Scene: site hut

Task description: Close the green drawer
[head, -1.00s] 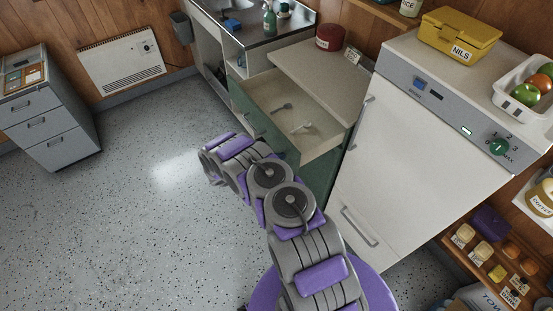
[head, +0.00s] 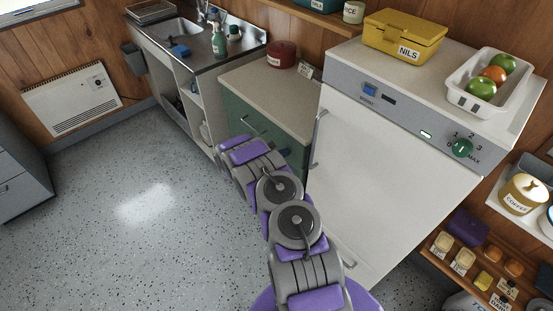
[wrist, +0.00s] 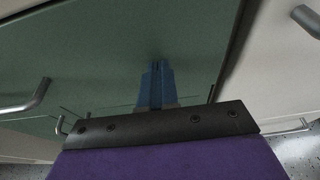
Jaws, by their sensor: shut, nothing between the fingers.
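The green drawer (head: 246,117) is in the cabinet under the beige worktop (head: 268,88) in the head view. Its front looks flush with the cabinet, and no open drawer interior shows; my arm covers its lower right part. In the wrist view a broad green front (wrist: 110,45) fills much of the picture, with a metal handle (wrist: 28,100) at the left. My gripper (wrist: 157,66) is shut and empty, its blue fingers pointing at the green front. They are touching it or very close; I cannot tell which.
A white fridge (head: 395,165) stands right of the green cabinet. A red pot (head: 282,55) and a small label card (head: 305,70) stand on the worktop. A sink unit (head: 185,55) is at the left. The speckled floor (head: 110,220) at the left is clear.

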